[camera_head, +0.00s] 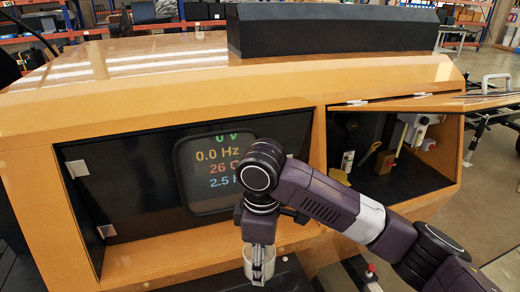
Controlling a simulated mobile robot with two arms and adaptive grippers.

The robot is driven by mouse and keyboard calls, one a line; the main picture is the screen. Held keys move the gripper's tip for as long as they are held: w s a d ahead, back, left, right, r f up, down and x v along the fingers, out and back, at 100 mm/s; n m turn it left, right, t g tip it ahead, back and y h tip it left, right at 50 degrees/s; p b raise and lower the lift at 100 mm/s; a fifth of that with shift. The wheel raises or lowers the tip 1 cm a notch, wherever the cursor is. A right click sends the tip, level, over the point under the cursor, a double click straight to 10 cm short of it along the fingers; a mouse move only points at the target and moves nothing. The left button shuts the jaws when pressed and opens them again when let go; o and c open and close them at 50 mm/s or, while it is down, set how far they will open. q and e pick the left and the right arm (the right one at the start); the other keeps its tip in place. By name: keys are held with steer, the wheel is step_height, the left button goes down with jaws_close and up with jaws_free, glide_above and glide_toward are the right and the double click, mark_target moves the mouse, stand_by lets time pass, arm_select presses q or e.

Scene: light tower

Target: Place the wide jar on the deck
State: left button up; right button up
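The wide jar (269,265) is a white, upright cylinder at the bottom centre of the head view. My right gripper (258,272) reaches down over it, with the fingers at its rim and wall. The gripper appears shut on the jar, though the fingers overlap it closely. A dark flat surface (215,282), perhaps the deck, lies below and around the jar. I cannot tell whether the jar touches it. My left gripper is not in view.
The orange light tower housing (120,95) fills the view behind. A display (205,170) sits in its left recess. A red-topped knob (371,269) stands right of the jar.

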steer(key=s+d+m, duration=0.5)
steer(key=d+m, duration=0.3)
steer(key=d, duration=0.1)
steer(key=s+d+r+m, duration=0.1)
steer(key=s+d+m, duration=0.4)
steer(key=d+m, duration=0.3)
steer(key=shift+d+r, duration=0.25)
steer(key=shift+d, duration=0.6)
steer(key=shift+w, duration=0.1)
